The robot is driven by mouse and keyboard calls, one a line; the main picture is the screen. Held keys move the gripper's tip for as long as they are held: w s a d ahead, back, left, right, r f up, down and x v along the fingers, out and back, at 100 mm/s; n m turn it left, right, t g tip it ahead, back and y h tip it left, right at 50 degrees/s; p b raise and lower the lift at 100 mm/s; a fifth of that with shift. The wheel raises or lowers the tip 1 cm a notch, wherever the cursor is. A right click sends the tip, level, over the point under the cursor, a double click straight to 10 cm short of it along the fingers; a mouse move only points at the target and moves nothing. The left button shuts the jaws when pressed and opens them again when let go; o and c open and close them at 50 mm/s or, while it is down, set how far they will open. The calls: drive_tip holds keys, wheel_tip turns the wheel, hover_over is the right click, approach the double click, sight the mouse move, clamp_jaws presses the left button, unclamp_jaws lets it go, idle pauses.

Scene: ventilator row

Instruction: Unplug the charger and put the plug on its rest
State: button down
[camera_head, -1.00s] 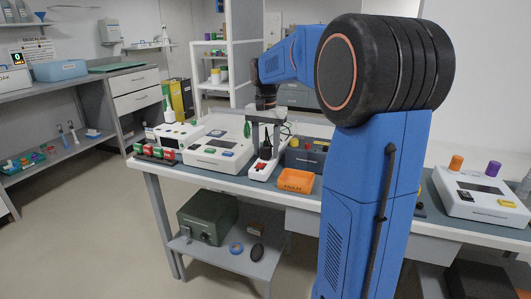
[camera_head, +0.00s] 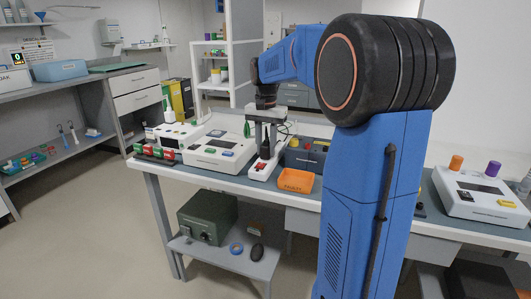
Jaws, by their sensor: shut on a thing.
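A white power strip (camera_head: 259,172) with a red switch lies on the bench, pointing towards the front edge. My gripper (camera_head: 266,143) points down over its far part, with its fingers close together. It is shut on the black plug (camera_head: 265,152), which is small and partly hidden between the fingers. The plug is at the strip's top; I cannot tell whether it is still seated. A dark blue unit (camera_head: 306,157) with coloured knobs stands just right of the strip. I cannot make out a rest for the plug.
An orange tray (camera_head: 296,181) sits at the bench's front edge, right of the strip. A white device (camera_head: 217,154) stands close to the left. Another white device (camera_head: 480,195) stands at far right. My own arm hides the bench's middle right.

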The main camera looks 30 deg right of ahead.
drive_tip(key=shift+r, duration=0.1)
drive_tip(key=shift+r, duration=2.25)
drive_tip(key=shift+r, duration=0.1)
drive_tip(key=shift+r, duration=0.1)
idle(0.4)
